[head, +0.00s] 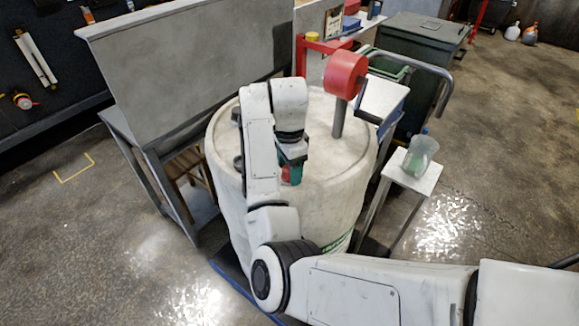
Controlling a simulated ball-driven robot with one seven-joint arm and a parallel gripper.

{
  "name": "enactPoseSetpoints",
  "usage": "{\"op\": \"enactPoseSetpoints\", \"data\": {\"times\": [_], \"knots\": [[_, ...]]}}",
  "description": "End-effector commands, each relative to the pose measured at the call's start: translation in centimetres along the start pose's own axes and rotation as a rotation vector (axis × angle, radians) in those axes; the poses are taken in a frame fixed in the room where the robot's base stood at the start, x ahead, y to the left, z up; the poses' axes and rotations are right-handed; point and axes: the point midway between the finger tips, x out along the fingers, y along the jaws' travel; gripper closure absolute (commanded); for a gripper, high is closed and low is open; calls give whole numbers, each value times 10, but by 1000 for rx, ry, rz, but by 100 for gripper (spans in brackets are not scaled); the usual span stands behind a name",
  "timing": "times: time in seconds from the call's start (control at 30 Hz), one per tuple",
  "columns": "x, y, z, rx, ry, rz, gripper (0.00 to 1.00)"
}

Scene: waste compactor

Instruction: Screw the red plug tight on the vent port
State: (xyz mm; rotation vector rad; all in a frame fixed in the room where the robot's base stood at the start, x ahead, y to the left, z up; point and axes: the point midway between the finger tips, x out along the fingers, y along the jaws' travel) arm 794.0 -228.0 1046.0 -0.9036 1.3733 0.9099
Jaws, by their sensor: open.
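A small red piece (292,175), which looks like the red plug, shows at the tip of my gripper (291,162), above the top of the white drum (345,185). Teal parts show beside the red piece. My gripper is open and points down at the drum top. My arm and gripper cover much of this spot, so I cannot tell whether the fingers touch the red piece. The vent port cannot be made out; it may be hidden under the gripper.
A large red cylinder (345,75) stands on a grey post (338,118) at the drum's back right. A grey panel (190,65) rises behind left. A small stand (412,178) with a clear cup (420,155) is at right. Open floor lies at far right.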

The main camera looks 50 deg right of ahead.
Motion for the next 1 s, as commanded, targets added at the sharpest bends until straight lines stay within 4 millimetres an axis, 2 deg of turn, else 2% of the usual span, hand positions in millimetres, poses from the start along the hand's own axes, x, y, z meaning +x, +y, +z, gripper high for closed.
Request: {"op": "enactPoseSetpoints", "data": {"times": [0.13, 0.37, 0.7, 1.0], "knots": [[0, 0, -1, -190, 3, 1, 35], [0, 0, 0, -326, 2, 1, 35], [0, 0, 0, -693, 2, 2, 35], [0, 0, 0, -743, 2, 2, 35]]}}
